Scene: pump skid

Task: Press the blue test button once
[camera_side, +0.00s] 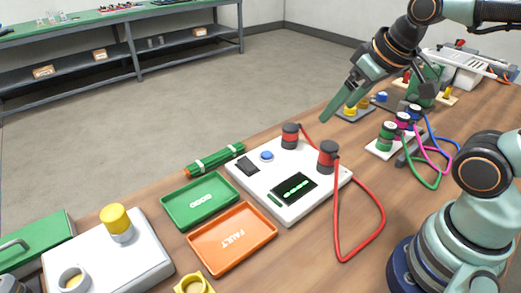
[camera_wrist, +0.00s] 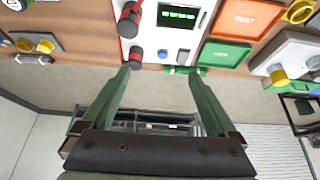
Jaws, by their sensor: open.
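The blue test button (camera_side: 267,155) is a small round cap on the white tester box (camera_side: 262,184), behind its dark display, between a black switch and a red-and-black terminal. In the wrist view the button (camera_wrist: 162,54) shows just beyond the gap between my fingertips. My gripper (camera_side: 335,112) is above and to the right of the box's far edge in the side view, apart from it, its fingers slanting down. In the wrist view my gripper (camera_wrist: 158,71) is open, with nothing between its fingers.
Two red-and-black terminals (camera_side: 327,157) stand up from the box with a red cable (camera_side: 380,222) looping off it. A green GOOD tray (camera_side: 200,200) and an orange FAULT tray (camera_side: 232,238) lie to its left. Colored plugs with cables (camera_side: 388,136) stand to the right.

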